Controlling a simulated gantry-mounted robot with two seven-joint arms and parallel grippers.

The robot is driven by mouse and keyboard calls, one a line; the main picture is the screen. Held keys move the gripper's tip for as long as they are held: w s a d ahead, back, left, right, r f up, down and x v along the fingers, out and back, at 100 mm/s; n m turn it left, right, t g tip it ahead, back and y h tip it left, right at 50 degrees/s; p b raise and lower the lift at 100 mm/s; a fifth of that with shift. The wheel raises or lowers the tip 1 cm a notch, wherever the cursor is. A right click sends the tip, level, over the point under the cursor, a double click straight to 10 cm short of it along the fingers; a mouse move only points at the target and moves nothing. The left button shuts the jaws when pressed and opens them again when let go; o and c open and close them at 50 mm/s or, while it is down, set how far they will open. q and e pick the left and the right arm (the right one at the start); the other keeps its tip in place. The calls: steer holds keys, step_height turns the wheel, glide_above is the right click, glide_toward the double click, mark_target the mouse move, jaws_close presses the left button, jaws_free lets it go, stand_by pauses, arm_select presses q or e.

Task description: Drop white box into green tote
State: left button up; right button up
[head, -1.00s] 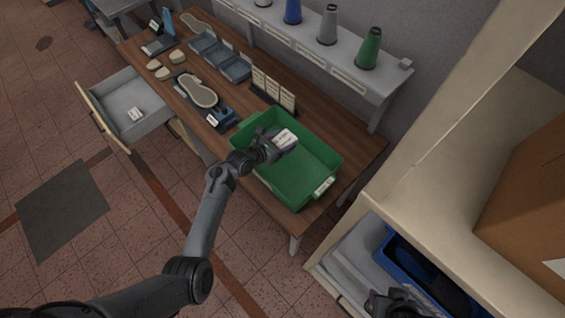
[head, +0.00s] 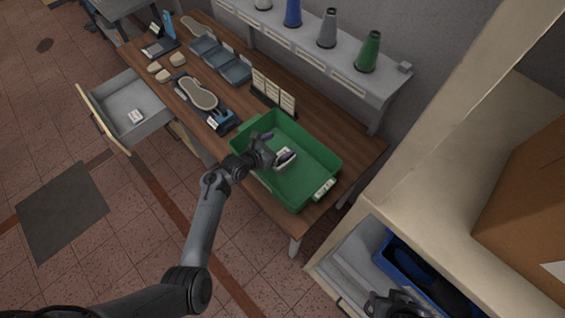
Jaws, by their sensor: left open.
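The green tote (head: 325,158) stands on the wooden bench. My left gripper (head: 277,157) is over the tote, its jaws open. The white box (head: 285,154) shows just past the fingers, inside the tote's outline and partly hidden by a finger. Whether it still touches a finger is hard to tell. My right gripper (head: 392,304) is at the bottom edge near a drawer, only partly in view; its jaws cannot be made out.
A similar white box (head: 135,116) lies in the open drawer (head: 120,97) at left. Card holders (head: 273,93) stand behind the tote. A shelf with several thread cones (head: 368,52) runs along the wall. A blue bin (head: 412,272) sits in the lower right drawer.

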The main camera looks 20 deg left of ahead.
arm_select(q)
steer(key=p+v, duration=0.1)
steer(key=v, duration=0.7)
steer(key=shift+s+a+r, duration=0.15)
steer(key=shift+s+r, duration=0.05)
steer(key=shift+s, duration=0.1)
